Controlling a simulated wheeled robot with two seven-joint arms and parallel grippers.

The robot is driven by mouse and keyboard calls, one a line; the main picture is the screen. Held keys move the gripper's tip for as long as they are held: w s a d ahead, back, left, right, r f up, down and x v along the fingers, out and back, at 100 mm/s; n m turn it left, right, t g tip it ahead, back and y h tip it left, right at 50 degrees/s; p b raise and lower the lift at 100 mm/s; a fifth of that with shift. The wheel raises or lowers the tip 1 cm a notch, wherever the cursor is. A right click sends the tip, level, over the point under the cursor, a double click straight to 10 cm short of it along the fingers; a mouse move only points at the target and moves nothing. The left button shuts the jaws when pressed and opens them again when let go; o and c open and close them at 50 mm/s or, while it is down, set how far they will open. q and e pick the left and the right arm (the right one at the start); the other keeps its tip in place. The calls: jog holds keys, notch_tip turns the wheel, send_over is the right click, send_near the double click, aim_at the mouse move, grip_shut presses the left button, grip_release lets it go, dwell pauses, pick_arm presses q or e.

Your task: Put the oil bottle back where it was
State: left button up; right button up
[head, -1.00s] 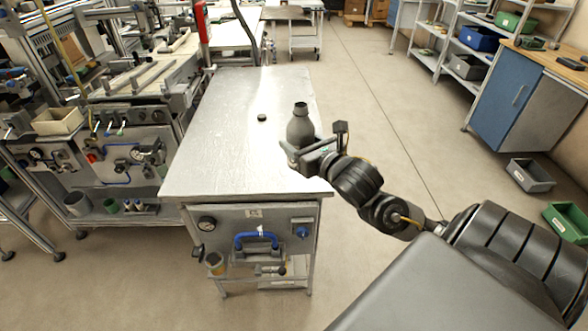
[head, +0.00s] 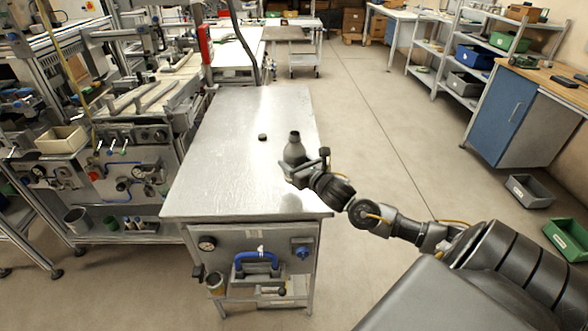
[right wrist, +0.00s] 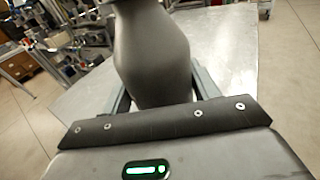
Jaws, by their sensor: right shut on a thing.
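The oil bottle (head: 294,149) is dark grey with a narrow neck. It is upright over the right side of the metal table (head: 230,180). My right gripper (head: 298,167) is shut around its lower body, and the bottle also fills the upper middle of the right wrist view (right wrist: 150,55), between the two fingers. A dark reflection or shadow lies on the table top in front of the gripper; I cannot tell whether the bottle's base touches the table. A small black cap-like disc (head: 262,137) lies on the table, left of the bottle. My left gripper is not in view.
The table top is otherwise clear. Its front panel carries a gauge and a blue handle (head: 257,262). A machine bench with a beige bin (head: 61,139) stands on the left. A blue cabinet (head: 500,100) and floor bins (head: 530,190) are on the right, across open floor.

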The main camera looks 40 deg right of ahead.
jog(key=shift+w+d+f, duration=0.3)
jog(key=shift+w+f, duration=0.2)
jog(key=shift+f, duration=1.7)
jog(key=shift+f, duration=0.25)
jog(key=o, duration=1.7)
jog(key=shift+o, duration=0.2)
